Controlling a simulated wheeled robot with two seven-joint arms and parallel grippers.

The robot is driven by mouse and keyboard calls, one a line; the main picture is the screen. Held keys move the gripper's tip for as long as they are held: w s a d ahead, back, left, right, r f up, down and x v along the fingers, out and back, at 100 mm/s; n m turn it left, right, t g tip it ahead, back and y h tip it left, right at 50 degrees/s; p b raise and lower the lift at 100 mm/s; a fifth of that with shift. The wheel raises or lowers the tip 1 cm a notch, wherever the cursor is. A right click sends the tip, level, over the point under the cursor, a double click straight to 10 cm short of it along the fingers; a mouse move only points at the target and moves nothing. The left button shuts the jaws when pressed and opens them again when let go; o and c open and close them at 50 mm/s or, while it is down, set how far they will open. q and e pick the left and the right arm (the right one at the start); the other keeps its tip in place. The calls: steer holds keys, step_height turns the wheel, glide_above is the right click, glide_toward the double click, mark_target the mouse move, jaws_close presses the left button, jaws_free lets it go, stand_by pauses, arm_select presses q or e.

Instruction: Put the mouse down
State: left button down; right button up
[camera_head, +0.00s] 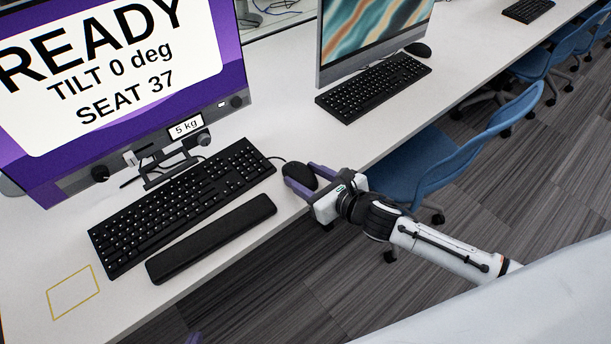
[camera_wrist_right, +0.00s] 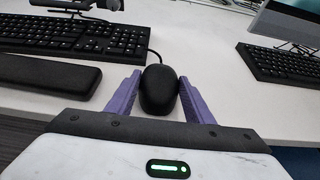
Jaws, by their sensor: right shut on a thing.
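The black mouse (camera_head: 299,176) is at the desk's front edge, right of the near keyboard, with its cable running back toward that keyboard. My right gripper (camera_head: 297,177) is shut on it, with one purple finger on each side; the mouse (camera_wrist_right: 159,90) also shows between the fingers in the right wrist view. I cannot tell whether its underside touches the desk. A small purple tip at the bottom edge of the head view seems to be my left gripper (camera_head: 193,339); the rest of it is out of frame.
The near keyboard (camera_head: 180,205) and a black wrist rest (camera_head: 212,238) lie on the white desk (camera_head: 262,118). A yellow outlined rectangle (camera_head: 73,292) marks bare desk at lower left. A monitor (camera_head: 120,90) reads READY. Blue chairs (camera_head: 440,165) stand in front of the desk.

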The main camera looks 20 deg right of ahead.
steer(key=shift+f, duration=0.2)
steer(key=o, duration=1.1)
steer(key=shift+c, duration=0.2)
steer(key=shift+r, duration=0.1)
